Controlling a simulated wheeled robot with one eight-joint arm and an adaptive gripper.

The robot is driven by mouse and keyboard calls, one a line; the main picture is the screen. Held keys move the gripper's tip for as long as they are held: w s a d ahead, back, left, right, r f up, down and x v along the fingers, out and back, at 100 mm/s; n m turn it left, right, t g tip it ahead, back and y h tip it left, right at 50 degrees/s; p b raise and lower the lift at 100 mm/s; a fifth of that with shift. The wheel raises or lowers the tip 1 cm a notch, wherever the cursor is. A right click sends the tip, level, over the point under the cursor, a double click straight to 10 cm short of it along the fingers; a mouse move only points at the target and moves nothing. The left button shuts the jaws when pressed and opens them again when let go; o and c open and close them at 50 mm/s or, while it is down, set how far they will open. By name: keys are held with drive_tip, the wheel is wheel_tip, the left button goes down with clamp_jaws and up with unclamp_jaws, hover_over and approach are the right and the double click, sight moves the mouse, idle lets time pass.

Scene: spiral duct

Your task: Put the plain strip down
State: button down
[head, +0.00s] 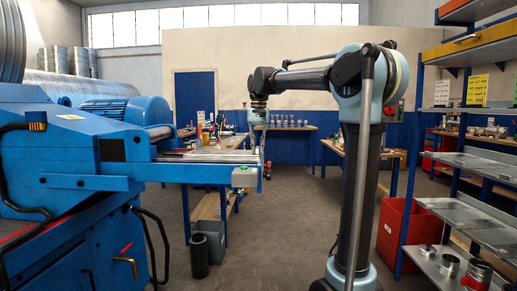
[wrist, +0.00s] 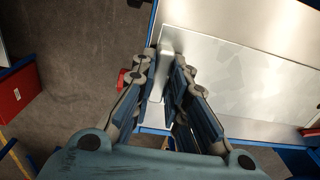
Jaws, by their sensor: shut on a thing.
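My gripper (wrist: 160,60) is shut on the plain strip (wrist: 157,84), a narrow light-grey metal piece between the fingers in the wrist view. The strip's far end shows just past the fingertips, over the near edge of a flat metal surface. I cannot tell whether it touches that surface. In the head view my gripper (head: 260,140) hangs down at the right end of the blue machine's bed, small and partly lost against the background. The strip cannot be made out there.
A mottled metal sheet (wrist: 235,85) covers much of the surface right of the gripper. The blue machine (head: 70,165) fills the left of the head view. A shelf rack (head: 470,160) and red bin (head: 392,235) stand right. A dark cylinder (head: 199,256) is on the floor.

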drive_tip(key=c, duration=1.6)
unclamp_jaws()
drive_tip(key=shift+r, duration=0.15)
wheel_tip(320, 180, up, 12)
drive_tip(key=s+d+f+t, duration=0.1)
drive_tip(key=s+d+f, duration=0.6)
drive_tip(key=f, duration=0.2)
drive_tip(key=s+d+f, duration=0.7)
drive_tip(key=f, duration=0.3)
drive_tip(key=shift+n+t, duration=0.3)
drive_tip(key=shift+t, duration=0.3)
drive_tip(key=s+d+f, duration=0.2)
drive_tip(key=s+f, duration=0.4)
drive_tip(key=f, duration=0.3)
drive_tip(key=s+d+f, duration=0.3)
drive_tip(key=s+f, duration=0.2)
drive_tip(key=f, duration=0.4)
drive_tip(key=s+d+f, duration=0.2)
drive_tip(key=s+f, duration=0.4)
drive_tip(key=f, duration=0.3)
drive_tip(key=shift+s+d+f, duration=0.35)
